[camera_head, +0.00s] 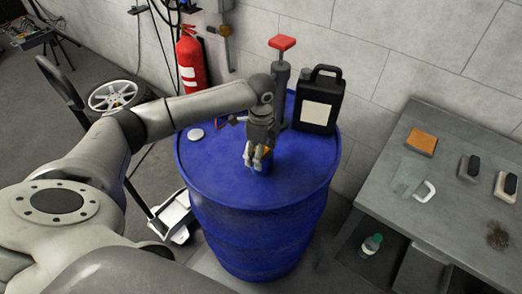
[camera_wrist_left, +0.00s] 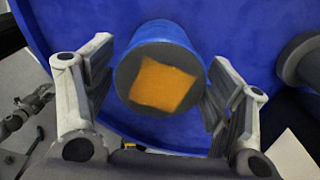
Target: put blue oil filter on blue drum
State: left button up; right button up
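The blue drum (camera_head: 225,188) stands upright against the wall, and its blue top also fills much of the left wrist view (camera_wrist_left: 248,30). The blue oil filter (camera_head: 264,167) is on or just above the drum top, near its middle; its dark end with an orange square faces the left wrist camera (camera_wrist_left: 160,88). My left gripper (camera_head: 257,158) reaches down over the filter, with one finger on each side. In the left wrist view its fingers (camera_wrist_left: 160,75) look spread, with narrow gaps beside the filter. My right gripper is not in view.
A black jug (camera_head: 318,98) and a red-topped grey pump (camera_head: 281,85) stand at the drum's back. A white disc (camera_head: 196,134) lies left on the drum. A grey bench (camera_head: 455,228) with several small items stands right. The drum's front top is clear.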

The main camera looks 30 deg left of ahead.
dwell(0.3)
pick_arm(q)
jog(key=shift+r, duration=0.65)
notch_tip(320, 180, up, 11)
jog(key=b, duration=0.3)
